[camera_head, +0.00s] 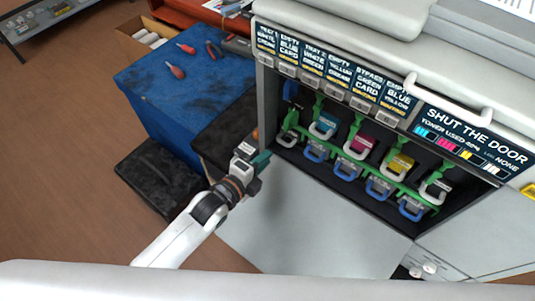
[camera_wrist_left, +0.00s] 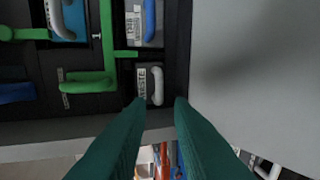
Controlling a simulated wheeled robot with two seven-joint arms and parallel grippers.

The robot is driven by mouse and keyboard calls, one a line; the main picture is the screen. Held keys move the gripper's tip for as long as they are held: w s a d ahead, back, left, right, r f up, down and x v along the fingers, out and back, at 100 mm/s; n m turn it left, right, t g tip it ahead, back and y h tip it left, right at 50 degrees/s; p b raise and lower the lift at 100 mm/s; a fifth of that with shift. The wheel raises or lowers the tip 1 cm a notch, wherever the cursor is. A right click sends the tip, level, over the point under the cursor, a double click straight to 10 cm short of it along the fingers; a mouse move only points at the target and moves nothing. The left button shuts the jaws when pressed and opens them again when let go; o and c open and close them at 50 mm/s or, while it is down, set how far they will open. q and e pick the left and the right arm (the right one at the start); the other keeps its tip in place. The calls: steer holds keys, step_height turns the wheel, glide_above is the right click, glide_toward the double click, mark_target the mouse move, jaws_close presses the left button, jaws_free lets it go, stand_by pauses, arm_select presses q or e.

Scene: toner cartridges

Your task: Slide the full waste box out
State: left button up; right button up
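The waste box (camera_wrist_left: 141,83), with a WASTE label and a pale grey loop handle (camera_wrist_left: 157,86), sits in the printer's bay in the left wrist view. In the head view its handle (camera_head: 287,138) appears at the left end of the open bay. My left gripper (camera_wrist_left: 160,101) has two teal fingers, open and empty, with the tips apart on either side of the view of the handle. In the head view the left gripper (camera_head: 262,160) is just outside the bay's left end. Whether the fingertips touch the handle cannot be told. My right gripper is not in view.
A green lever (camera_wrist_left: 90,85) is beside the waste box. Toner cartridges, including a cyan one (camera_head: 325,123), and blue handles (camera_head: 346,170) fill the bay. The open grey door (camera_head: 310,225) lies below it. A blue cabinet (camera_head: 160,85) with tools stands left.

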mark_target(282, 143)
arm_select(q)
steer(key=shift+w+d+f+b, duration=0.15)
steer(key=shift+w+f+b, duration=0.1)
steer(key=shift+w+b, duration=0.1)
steer(key=b+x, duration=0.3)
steer(key=x, duration=0.3)
steer(key=shift+w+d, duration=0.15)
steer(key=shift+d, duration=0.05)
steer(key=shift+b+x, duration=0.3)
steer(key=shift+x, duration=0.7)
steer(key=shift+r, duration=0.1)
jaws_close()
